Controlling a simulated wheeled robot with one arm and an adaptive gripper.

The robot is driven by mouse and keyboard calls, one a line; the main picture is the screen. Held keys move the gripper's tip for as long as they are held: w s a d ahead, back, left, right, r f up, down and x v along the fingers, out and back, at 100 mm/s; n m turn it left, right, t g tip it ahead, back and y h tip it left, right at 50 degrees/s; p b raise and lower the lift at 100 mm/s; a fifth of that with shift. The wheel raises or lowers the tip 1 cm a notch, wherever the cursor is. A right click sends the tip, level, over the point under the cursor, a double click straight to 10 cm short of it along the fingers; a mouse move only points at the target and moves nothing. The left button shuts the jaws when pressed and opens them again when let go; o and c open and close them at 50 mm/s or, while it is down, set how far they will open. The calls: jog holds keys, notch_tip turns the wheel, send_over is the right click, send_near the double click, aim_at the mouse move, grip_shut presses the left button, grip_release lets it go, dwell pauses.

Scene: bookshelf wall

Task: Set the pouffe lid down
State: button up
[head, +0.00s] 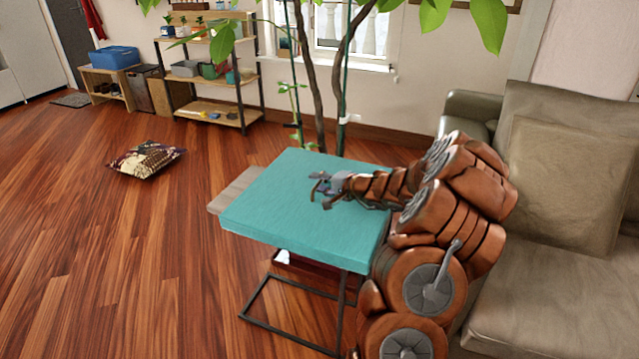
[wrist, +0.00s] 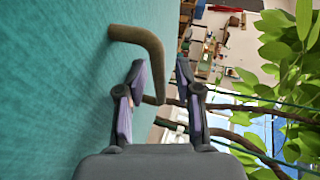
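The teal pouffe lid (head: 275,205) lies flat on a small side table, whose wooden top (head: 228,192) shows at the left. The lid's teal face fills the left of the wrist view (wrist: 50,85). A bent brown handle (wrist: 140,36) rises from that face. My gripper (head: 323,188) is over the middle of the lid. The gap at the right finger is clear. Whether the left finger touches the handle is hard to tell.
The table has a thin black metal frame (head: 262,302). A grey sofa (head: 560,190) stands at the right. A plant (head: 325,75) rises behind the lid. A patterned cushion (head: 147,160) lies on the floor, with shelves (head: 210,110) behind. The wooden floor at left is free.

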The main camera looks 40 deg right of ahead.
jog(key=v, duration=1.2)
jog(key=shift+r, duration=0.1)
jog(key=a+r+n+y, duration=0.1)
jog(key=a, duration=0.2)
jog(key=w+a+n+g+y, duration=0.1)
jog(key=a, duration=0.3)
jog(key=a+r+n, duration=0.1)
jog(key=a, duration=0.2)
jog(key=shift+w+a+r+g+y, duration=0.2)
jog(key=shift+w+r+g+y, duration=0.1)
jog(key=shift+w+y, duration=0.1)
jog(key=s+a+r+n+g+y, duration=0.1)
jog(key=s+a+n+g+y, duration=0.15)
jog(key=a, duration=0.65)
jog(key=s+a+r+n+g+y, duration=0.1)
jog(key=s+a+n+g, duration=0.15)
jog(key=a, duration=0.55)
jog(key=s+a+f+n+g, duration=0.1)
jog(key=s+a+n+g, duration=0.3)
jog(key=s+a, duration=0.55)
jog(key=s+d+f+n+g+h, duration=0.1)
jog(key=s+g+h, duration=0.2)
jog(key=s, duration=0.7)
jog(key=s+d+f+n+g+h, duration=0.1)
jog(key=s+d+g+h, duration=0.1)
jog(key=s+h, duration=0.4)
jog(key=s+g, duration=0.1)
jog(key=s, duration=0.3)
jog(key=shift+s+f, duration=0.15)
jog(key=shift+s, duration=0.05)
